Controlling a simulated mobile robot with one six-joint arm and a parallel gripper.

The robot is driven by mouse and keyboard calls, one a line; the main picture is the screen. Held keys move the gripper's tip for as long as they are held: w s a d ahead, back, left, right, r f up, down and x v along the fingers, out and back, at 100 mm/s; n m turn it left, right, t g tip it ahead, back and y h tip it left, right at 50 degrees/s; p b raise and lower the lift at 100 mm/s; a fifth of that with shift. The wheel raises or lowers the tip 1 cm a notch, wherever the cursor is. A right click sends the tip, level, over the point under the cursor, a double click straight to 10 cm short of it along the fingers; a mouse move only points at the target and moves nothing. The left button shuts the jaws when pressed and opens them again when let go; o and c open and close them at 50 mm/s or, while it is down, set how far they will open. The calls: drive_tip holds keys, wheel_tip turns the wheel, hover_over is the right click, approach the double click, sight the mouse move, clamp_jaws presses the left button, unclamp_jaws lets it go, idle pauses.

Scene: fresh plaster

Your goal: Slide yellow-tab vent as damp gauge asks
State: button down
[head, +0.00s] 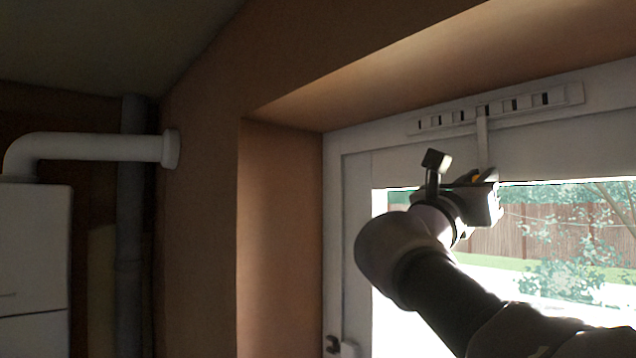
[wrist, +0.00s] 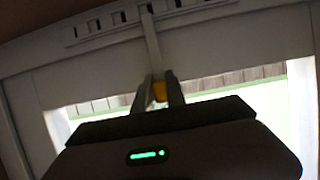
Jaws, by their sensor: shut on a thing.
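The vent (head: 498,107) is a long pale strip with a row of narrow dark slots, fixed on the top rail of the window frame. It also shows in the wrist view (wrist: 108,28). A pale flat stem (head: 482,145) hangs down from its middle. The stem ends in a yellow tab (wrist: 160,91), mostly hidden by the fingers in the head view. My gripper (head: 475,180) is below the vent and shut on the yellow tab, with one finger on each side of it in the wrist view. The slots look partly dark, partly pale. I see no damp gauge in either view.
The window recess has a plaster side wall (head: 280,220) at left and a sloping plaster soffit (head: 400,75) above. A white elbow pipe (head: 100,148) runs from a white wall unit (head: 35,260) at far left. A dark handle (head: 332,344) sits low on the frame.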

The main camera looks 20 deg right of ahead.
drive_tip(key=shift+s, duration=0.1)
drive_tip(key=shift+s+d+b, duration=0.25)
drive_tip(key=shift+s+b, duration=0.15)
drive_tip(key=shift+s, duration=0.05)
drive_tip(key=c, duration=1.7)
unclamp_jaws()
drive_tip(key=o, duration=0.3)
drive_tip(key=shift+s+d, duration=0.1)
drive_tip(key=shift+s, duration=0.05)
drive_tip(key=shift+o, duration=0.2)
drive_tip(key=shift+s, duration=0.1)
